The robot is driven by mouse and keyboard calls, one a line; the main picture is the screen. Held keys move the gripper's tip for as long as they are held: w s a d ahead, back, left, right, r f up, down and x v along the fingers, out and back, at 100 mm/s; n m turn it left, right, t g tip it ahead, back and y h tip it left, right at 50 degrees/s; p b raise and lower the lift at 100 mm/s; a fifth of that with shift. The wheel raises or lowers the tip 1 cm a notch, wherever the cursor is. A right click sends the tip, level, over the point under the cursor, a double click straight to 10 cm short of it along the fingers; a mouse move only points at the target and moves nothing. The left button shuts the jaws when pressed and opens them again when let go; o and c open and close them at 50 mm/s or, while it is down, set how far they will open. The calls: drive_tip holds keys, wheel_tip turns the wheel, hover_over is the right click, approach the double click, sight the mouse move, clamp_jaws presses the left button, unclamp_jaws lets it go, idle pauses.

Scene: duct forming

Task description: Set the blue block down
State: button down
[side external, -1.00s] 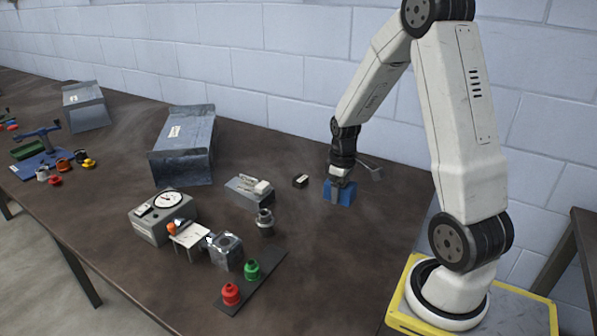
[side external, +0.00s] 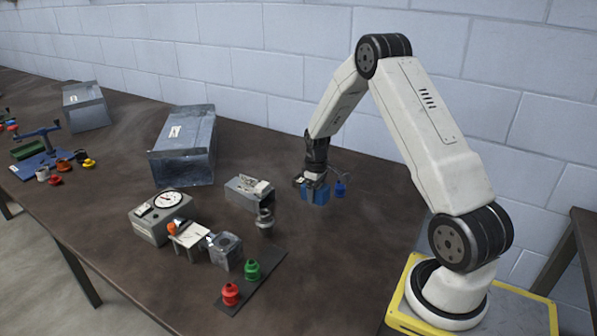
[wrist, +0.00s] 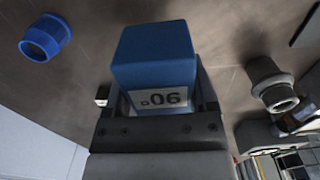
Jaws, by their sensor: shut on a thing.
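The blue block (side external: 316,197) is in my gripper (side external: 316,183), low over the brown table in the side view. I cannot tell whether its underside touches the table.
A blue knobbed piece (side external: 340,188) stands just right of the block and shows in the wrist view (wrist: 45,37). A grey box (side external: 248,193) and a metal fitting (side external: 265,217) stand to the left. The table (side external: 365,225) is bare toward the right front.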

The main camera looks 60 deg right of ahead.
sight(312, 210)
drive_tip(key=shift+w+d+f, duration=0.35)
drive_tip(key=shift+w+f, duration=0.25)
drive_tip(key=shift+f, duration=0.1)
drive_tip(key=shift+f, duration=0.1)
drive_tip(key=shift+w+f, duration=0.15)
drive_tip(key=shift+w+d+f, duration=0.1)
drive_tip(key=shift+f, duration=1.5)
drive_tip(key=shift+f, duration=0.1)
unclamp_jaws()
wheel_tip(312, 210, up, 12)
drive_tip(key=shift+r, duration=0.1)
